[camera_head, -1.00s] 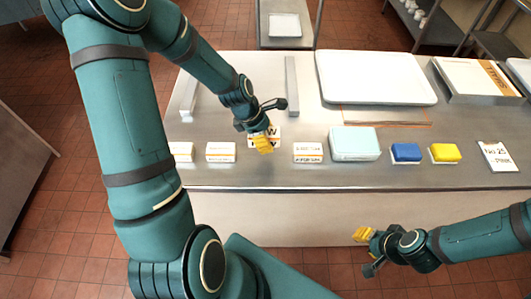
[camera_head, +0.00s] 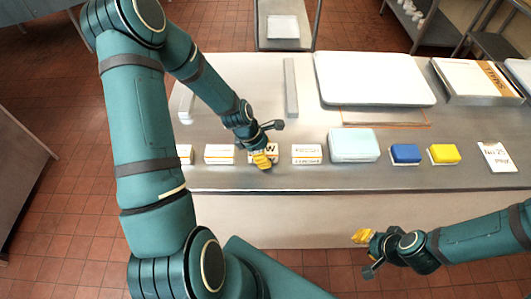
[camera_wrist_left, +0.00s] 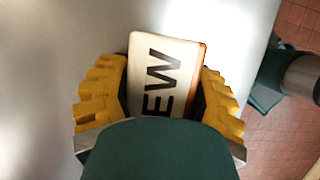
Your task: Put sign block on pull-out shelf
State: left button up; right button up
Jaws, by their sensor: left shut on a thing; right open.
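The sign block (camera_head: 266,149) is white with large black letters and an orange edge. In the left wrist view the sign block (camera_wrist_left: 165,80) reads "EW" and sits between both yellow fingers. My left gripper (camera_head: 262,159) is shut on it, low over the front of the steel counter, in line with the row of blocks. I cannot tell whether its underside touches the counter. My right gripper (camera_head: 365,241) is open and empty in front of the counter, low at the right. I cannot tell which surface is the pull-out shelf.
Similar white blocks (camera_head: 220,154) (camera_head: 307,154) stand left and right of the held one. Further right are a pale blue box (camera_head: 353,146), a blue block (camera_head: 405,153), a yellow block (camera_head: 444,153) and a white card (camera_head: 496,157). A large white tray (camera_head: 375,78) lies behind.

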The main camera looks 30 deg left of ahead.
pick_arm(q)
jog(key=shift+f+b, duration=0.35)
jog(key=shift+f, duration=0.15)
jog(key=shift+s, duration=0.1)
jog(key=o, duration=1.2)
jog(key=shift+c, duration=0.2)
jog(key=shift+o, duration=0.2)
jog(key=shift+r, duration=0.15)
